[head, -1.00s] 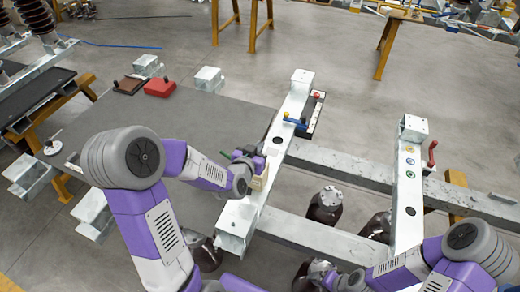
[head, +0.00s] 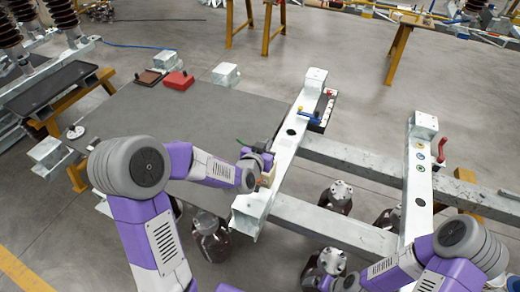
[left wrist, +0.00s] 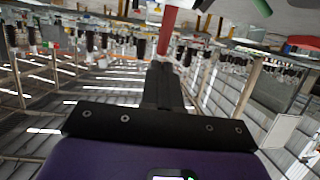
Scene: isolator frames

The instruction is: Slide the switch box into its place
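My left gripper (head: 262,158) is beside the left side of the left metal beam (head: 285,155), near its lower half. A small beige box-like part (head: 268,177) shows between gripper and beam; I cannot tell for sure that it is the switch box. In the left wrist view the dark fingers (left wrist: 162,85) are together, with a red bar (left wrist: 170,32) at their tips. A green rod (left wrist: 302,42) shows at upper right there; a green piece (head: 242,142) also shows by the gripper in the head view. My right arm is at lower right; its fingertips are not clear.
A unit with a blue handle (head: 308,117) is on the left beam's far part. The right beam (head: 419,185) carries a red handle (head: 442,149). Cross rails join the beams. A grey table (head: 215,118) holds a red box (head: 178,80). Dark insulators (head: 338,196) stand below.

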